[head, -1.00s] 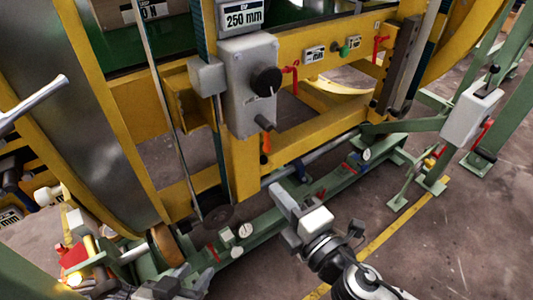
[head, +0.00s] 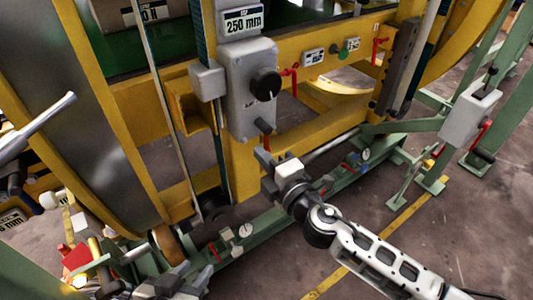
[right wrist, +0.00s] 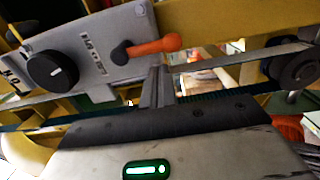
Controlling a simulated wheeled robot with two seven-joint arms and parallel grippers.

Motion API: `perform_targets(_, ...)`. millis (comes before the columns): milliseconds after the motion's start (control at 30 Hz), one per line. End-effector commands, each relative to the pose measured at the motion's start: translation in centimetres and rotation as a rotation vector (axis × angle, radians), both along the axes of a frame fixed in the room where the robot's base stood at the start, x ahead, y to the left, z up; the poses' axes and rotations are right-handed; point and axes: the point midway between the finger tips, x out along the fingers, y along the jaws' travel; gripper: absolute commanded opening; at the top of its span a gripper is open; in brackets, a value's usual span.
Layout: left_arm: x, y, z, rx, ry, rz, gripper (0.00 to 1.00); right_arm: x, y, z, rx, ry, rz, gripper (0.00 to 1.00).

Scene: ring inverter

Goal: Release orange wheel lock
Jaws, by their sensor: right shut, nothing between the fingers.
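The orange lock lever (right wrist: 155,47) sticks out from a dark pivot on the face of the grey control box (head: 251,95), seen large in the right wrist view. In the head view only a little of the orange (head: 266,142) shows below the box's lower knob. My right gripper (head: 264,163) is just below the lever, its fingers shut and empty; in the right wrist view the fingertips (right wrist: 157,78) end close beside the lever. Contact cannot be told. My left gripper (head: 190,272) is low at the bottom left, its fingers apart and empty, far from the lever.
A black knob (head: 266,84) sits on the same box above the lever. A green floor rail (head: 262,226) runs below. Open floor lies at lower right.

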Motion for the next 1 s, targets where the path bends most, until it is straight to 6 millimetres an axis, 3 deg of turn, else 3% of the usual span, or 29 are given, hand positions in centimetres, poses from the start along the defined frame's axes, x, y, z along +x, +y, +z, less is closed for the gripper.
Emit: perform_targets(1000, -0.42, -0.05, -0.42, -0.002, 0.011, -0.002, 0.36, 0.75, -0.96, -0.23, -0.069, -0.045, -0.001, 0.0)
